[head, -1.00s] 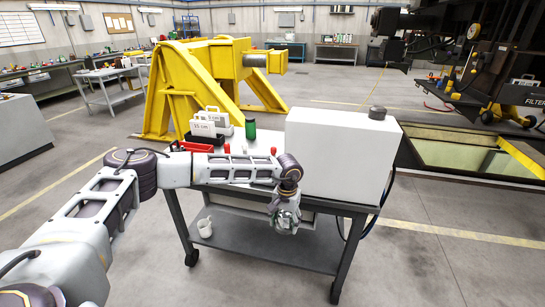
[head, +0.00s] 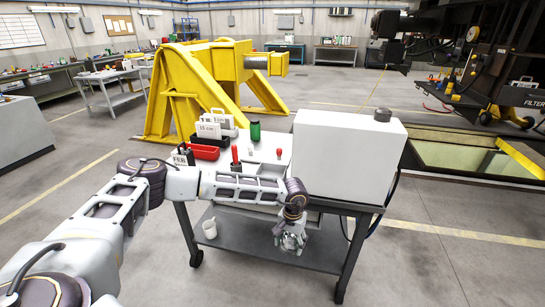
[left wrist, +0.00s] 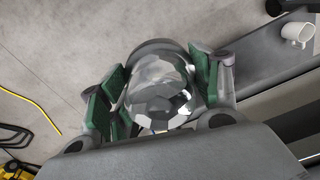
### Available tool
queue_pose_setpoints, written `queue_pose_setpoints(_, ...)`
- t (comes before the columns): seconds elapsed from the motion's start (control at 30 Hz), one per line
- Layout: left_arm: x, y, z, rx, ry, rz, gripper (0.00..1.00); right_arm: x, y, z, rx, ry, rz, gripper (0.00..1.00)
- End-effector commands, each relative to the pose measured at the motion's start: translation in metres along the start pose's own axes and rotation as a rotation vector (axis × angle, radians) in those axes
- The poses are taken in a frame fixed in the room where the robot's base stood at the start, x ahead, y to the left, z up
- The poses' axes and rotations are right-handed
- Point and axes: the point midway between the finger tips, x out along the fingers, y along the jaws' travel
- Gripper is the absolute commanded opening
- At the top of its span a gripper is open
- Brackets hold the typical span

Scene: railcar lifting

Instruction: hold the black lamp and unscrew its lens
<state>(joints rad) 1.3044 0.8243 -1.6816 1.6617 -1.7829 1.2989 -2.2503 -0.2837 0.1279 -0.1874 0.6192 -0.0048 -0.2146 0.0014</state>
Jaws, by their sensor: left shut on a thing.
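My left gripper (head: 290,238) hangs in front of the grey cart, below the level of its top. In the left wrist view the green pads of my left gripper (left wrist: 160,90) are shut on a clear, shiny, faceted lens (left wrist: 160,85). A dark grey rounded rim (left wrist: 152,46) shows at its far edge. The lens also shows as a glassy shape in the head view (head: 291,243). I cannot make out a separate black lamp body. My right gripper is not in view.
A yellow steel frame (head: 190,90) stands behind.

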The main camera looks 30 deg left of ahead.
Motion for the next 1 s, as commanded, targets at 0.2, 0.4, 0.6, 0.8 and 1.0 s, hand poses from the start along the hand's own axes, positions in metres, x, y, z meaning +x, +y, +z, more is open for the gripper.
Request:
queue_pose_setpoints(0.2,0.018,0.001,0.021,-0.011,-0.003,0.003,0.35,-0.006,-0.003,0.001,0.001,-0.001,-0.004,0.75)
queue_pose_setpoints(0.4,0.03,0.005,0.041,-0.03,-0.003,0.005,0.35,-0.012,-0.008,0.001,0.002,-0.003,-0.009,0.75)
queue_pose_setpoints(0.6,0.029,0.011,0.052,-0.053,-0.001,0.007,0.35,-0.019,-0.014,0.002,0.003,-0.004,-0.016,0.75)
queue_pose_setpoints(0.8,0.018,0.016,0.056,-0.079,0.001,0.008,0.35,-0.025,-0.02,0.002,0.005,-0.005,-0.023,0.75)
queue_pose_setpoints(1.0,-0.002,0.014,0.051,-0.116,0.004,0.008,0.35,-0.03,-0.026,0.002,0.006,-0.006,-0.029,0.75)
